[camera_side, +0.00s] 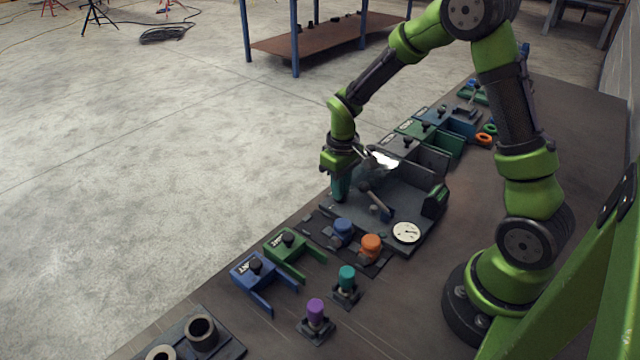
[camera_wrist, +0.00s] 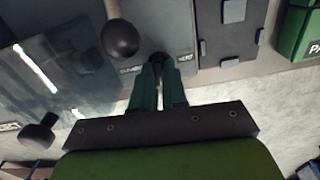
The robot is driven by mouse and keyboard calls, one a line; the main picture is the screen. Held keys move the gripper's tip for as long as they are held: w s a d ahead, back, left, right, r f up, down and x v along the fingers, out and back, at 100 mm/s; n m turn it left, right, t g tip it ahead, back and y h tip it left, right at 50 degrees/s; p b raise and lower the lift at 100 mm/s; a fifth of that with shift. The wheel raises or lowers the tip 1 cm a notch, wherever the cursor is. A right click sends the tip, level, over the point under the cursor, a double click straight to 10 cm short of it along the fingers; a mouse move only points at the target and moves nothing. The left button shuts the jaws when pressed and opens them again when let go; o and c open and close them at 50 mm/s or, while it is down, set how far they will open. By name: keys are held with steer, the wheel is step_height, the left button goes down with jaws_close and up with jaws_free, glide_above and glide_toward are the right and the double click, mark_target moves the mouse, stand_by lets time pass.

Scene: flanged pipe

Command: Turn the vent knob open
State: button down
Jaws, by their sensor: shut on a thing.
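My gripper (camera_side: 340,188) points down at the far left edge of the grey panel (camera_side: 395,220) in the side view. In the wrist view its two green fingers (camera_wrist: 160,72) are close together around a small dark knob (camera_wrist: 158,58), the vent knob. Small white labels stand on either side of the knob, too blurred to read surely. The fingers cover most of the knob, so its turn angle cannot be told. In the side view the knob is hidden behind the fingers.
A ball-ended lever (camera_wrist: 122,38) stands close to the left of the fingers in the wrist view. The panel also carries a round gauge (camera_side: 406,232). Blue (camera_side: 343,228) and orange (camera_side: 371,245) capped parts sit nearby, with green (camera_side: 290,246) and blue (camera_side: 262,275) brackets along the table edge.

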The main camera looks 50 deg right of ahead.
steer(key=shift+n, duration=0.4)
steer(key=c, duration=1.2)
jaws_free()
steer(key=shift+o, duration=0.2)
steer(key=shift+r, duration=0.1)
step_height(320, 180, up, 17)
steer(key=s+a+r+m+t+y, duration=0.1)
steer(key=s+a+r+m+t, duration=0.1)
steer(key=s, duration=0.5)
steer(key=s+a+r+m+t+y, duration=0.1)
steer(key=s+a+r+m+t, duration=0.1)
steer(key=s+a+t, duration=0.3)
steer(key=s+a, duration=0.1)
steer(key=s, duration=0.1)
steer(key=shift+s+a+r, duration=0.3)
steer(key=shift+s+a, duration=0.1)
